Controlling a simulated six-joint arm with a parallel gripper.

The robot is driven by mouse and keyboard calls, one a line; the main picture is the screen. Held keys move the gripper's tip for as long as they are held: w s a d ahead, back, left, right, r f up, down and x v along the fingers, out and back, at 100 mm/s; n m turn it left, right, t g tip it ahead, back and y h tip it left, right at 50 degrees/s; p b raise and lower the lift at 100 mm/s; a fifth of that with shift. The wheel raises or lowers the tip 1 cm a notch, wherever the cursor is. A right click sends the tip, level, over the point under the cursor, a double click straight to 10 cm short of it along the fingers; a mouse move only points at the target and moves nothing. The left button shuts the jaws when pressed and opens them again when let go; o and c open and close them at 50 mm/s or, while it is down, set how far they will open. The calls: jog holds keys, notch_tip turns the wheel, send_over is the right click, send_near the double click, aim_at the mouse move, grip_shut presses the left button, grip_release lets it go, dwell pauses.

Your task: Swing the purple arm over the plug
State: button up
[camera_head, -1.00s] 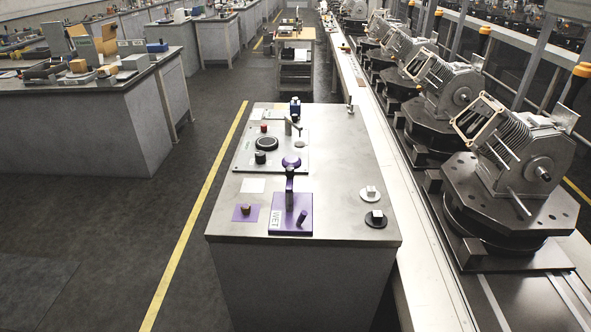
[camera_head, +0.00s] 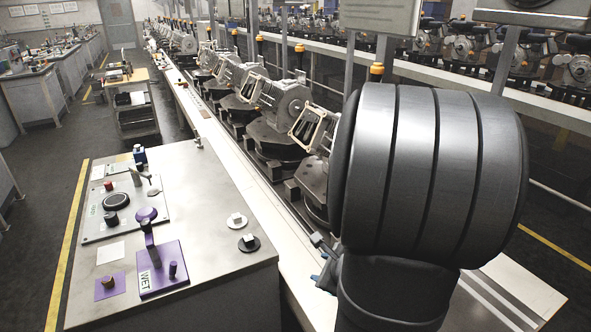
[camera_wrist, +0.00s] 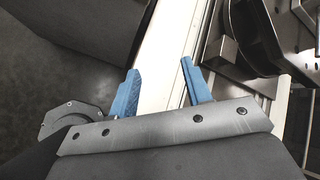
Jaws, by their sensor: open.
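A purple plate (camera_head: 164,281) marked WET lies on the near part of the steel bench. A dark purple upright arm (camera_head: 151,246) stands at its back edge, with a purple round knob (camera_head: 146,214) just behind. A short purple peg (camera_head: 173,269) stands on the plate's right side. A brown-topped plug (camera_head: 108,283) sits on a small purple square to the left. The arm appears clear of the plug. My gripper (camera_wrist: 160,66) is open and empty, its two blue fingers apart over the pale conveyor edge. In the head view, its blue fingers (camera_head: 325,272) show partly, right of the bench.
The steel bench (camera_head: 215,255) also holds a grey panel with a black dial (camera_head: 115,201) and two small white-topped pieces (camera_head: 236,220) on the right. The conveyor with motor fixtures (camera_head: 258,95) runs alongside.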

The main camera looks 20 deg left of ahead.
jog(key=a+r+g+y, duration=0.1)
jog(key=a+g+y, duration=0.35)
jog(key=a, duration=1.35)
jog(key=n+g+y, duration=0.1)
jog(key=g+y, duration=0.1)
jog(key=y, duration=0.5)
send_near(149, 226)
jog(key=a, duration=1.1)
jog(key=shift+w+a, duration=0.15)
grip_shut()
